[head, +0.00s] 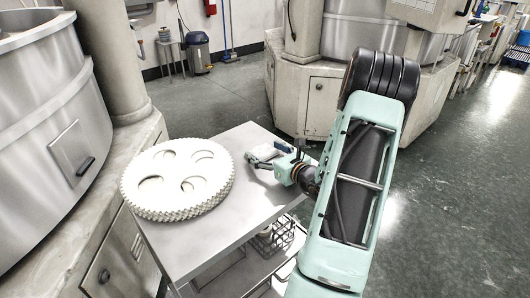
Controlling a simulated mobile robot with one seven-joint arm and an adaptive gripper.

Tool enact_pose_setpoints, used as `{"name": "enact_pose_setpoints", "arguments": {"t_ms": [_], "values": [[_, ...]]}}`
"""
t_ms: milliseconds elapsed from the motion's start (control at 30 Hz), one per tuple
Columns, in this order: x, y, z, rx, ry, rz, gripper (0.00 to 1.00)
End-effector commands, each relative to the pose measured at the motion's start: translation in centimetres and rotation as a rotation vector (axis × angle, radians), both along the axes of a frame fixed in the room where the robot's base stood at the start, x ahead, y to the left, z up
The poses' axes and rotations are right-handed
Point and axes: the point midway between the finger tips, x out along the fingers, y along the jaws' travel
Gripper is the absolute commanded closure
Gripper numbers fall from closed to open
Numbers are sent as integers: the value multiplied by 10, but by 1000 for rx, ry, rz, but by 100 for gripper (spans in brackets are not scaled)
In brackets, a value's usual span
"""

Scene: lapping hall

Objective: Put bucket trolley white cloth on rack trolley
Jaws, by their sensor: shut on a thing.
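My gripper (259,162) is low over the right part of a grey metal trolley top (215,257). It is shut on a pale, whitish thing that looks like the white cloth (268,150). The cloth is small in the head view and partly hidden by the fingers. I cannot tell whether it touches the trolley top. The frame does not show for sure whether this trolley is the rack trolley or the bucket trolley.
A stack of white toothed discs (178,180) covers the trolley's left part. A wire basket (275,238) is on the lower level. Large machines stand left and behind; the floor at right is clear.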

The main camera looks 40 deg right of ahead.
Motion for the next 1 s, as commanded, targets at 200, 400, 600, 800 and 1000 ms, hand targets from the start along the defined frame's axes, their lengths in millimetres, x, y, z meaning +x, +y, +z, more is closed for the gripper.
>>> {"name": "enact_pose_setpoints", "arguments": {"t_ms": [200, 400, 600, 800, 1000], "values": [[0, 0, -8, 0, 1, 0, 49], [-1, 1, -17, 2, 7, 1, 49], [-2, 2, -20, 6, 14, 0, 16], [-3, 2, -21, 7, 16, 1, 8], [-3, 2, -20, 6, 17, 1, 8]]}}
